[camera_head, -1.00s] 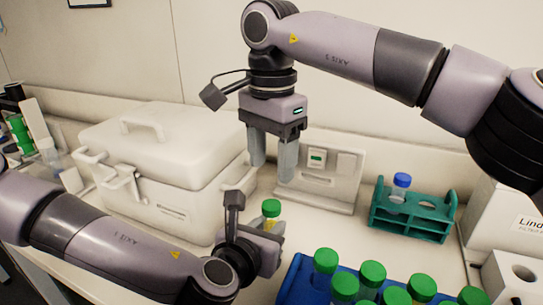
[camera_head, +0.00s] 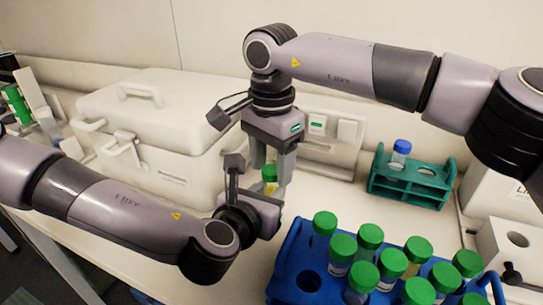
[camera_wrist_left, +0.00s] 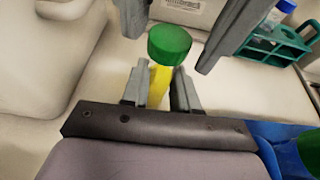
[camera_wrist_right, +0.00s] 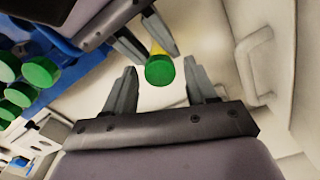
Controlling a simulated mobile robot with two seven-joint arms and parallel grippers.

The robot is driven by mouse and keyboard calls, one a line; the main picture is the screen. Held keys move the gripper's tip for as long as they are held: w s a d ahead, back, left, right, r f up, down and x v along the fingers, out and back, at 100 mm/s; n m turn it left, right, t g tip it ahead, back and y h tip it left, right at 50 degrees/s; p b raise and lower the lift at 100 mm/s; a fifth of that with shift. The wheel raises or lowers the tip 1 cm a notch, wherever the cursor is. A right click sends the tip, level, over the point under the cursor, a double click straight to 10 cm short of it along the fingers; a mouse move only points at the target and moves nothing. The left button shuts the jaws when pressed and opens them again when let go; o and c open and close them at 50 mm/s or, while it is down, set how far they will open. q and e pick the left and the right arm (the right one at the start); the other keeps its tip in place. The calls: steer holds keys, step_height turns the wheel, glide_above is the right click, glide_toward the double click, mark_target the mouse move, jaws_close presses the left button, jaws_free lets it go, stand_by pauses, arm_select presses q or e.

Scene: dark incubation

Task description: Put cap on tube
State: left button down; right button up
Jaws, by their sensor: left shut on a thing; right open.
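A tube (camera_wrist_left: 159,85) with yellow contents is held upright in my left gripper (camera_wrist_left: 160,92), which is shut on it below the cap. A green cap (camera_wrist_left: 170,43) sits on top of the tube; whether it is screwed tight cannot be told. It also shows in the head view (camera_head: 269,173) and in the right wrist view (camera_wrist_right: 159,71). My right gripper (camera_wrist_right: 158,80) points down from above and is open. Its fingers stand on either side of the green cap, apart from it in the right wrist view. In the head view the right fingers partly hide the cap and tube.
A blue rack (camera_head: 290,262) with several green-capped tubes stands at the front right. A teal rack (camera_head: 409,193) with a blue-capped tube (camera_head: 400,151) is behind it. A white lidded box (camera_head: 158,167) stands left of the grippers. A pale panel device (camera_head: 338,150) is behind them.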

steer(key=shift+c, duration=0.3)
jaws_close()
steer(key=m, duration=1.3)
steer(key=shift+m, duration=0.3)
steer(key=m, duration=0.5)
steer(key=shift+o, duration=1)
jaws_free()
